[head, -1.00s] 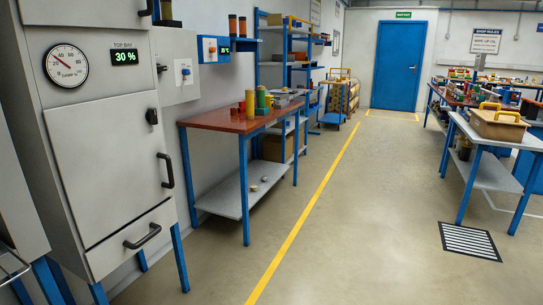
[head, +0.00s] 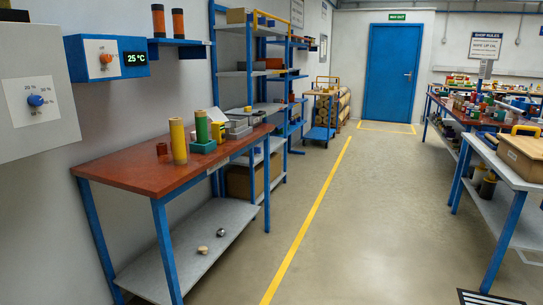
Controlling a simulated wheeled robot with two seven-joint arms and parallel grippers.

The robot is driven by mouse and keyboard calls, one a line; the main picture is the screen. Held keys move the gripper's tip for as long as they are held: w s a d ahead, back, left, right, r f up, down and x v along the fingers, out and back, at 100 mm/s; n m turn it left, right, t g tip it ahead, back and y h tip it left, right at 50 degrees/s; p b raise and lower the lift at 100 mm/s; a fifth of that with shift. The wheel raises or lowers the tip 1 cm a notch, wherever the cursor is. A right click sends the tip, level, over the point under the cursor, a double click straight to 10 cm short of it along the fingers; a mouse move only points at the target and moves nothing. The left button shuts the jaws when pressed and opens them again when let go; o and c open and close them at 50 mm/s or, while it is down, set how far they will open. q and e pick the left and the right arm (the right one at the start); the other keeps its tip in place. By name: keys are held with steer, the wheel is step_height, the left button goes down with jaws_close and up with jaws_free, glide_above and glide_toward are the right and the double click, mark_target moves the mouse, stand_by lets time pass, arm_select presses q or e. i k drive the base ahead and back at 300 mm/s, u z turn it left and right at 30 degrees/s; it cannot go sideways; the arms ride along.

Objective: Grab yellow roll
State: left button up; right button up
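A yellow roll (head: 178,140) stands upright on the red-brown top of the blue-legged table (head: 125,172) at the left. Just right of it a green roll (head: 201,127) stands upright in a teal base. A short dark red cylinder (head: 162,149) stands to its left, towards the wall. Neither of my grippers is in view.
Grey trays (head: 238,128) lie at the table's far end. Shelves (head: 262,75) stand behind it. A wooden box (head: 522,155) sits on the right-hand bench. The floor aisle (head: 370,215) is clear up to the blue door (head: 394,71).

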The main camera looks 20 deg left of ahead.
mark_target(175, 124)
steer(key=u, duration=0.7)
steer(key=i, duration=1.9)
steer(key=u, duration=1.2)
